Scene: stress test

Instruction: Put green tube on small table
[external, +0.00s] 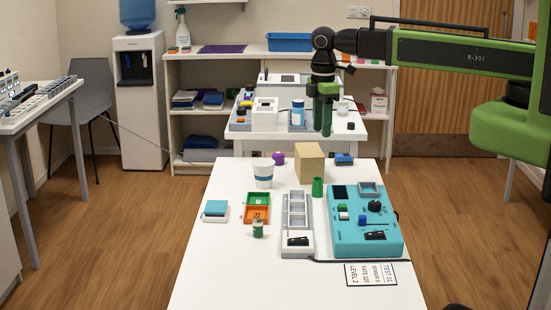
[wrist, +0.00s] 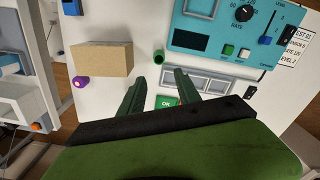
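The green tube (external: 317,187) stands upright on the front white table (external: 200,270), between the tan block and the teal panel. It also shows in the wrist view (wrist: 158,57), just beyond my fingertips. My gripper (external: 323,134) hangs above the far end of the table, fingers down. In the wrist view its two dark green fingers (wrist: 157,78) are spread apart with nothing held between them. A smaller white table (external: 237,133) stands behind the front one and carries several devices. I cannot tell for certain which table is the small one.
The table's front left is clear.

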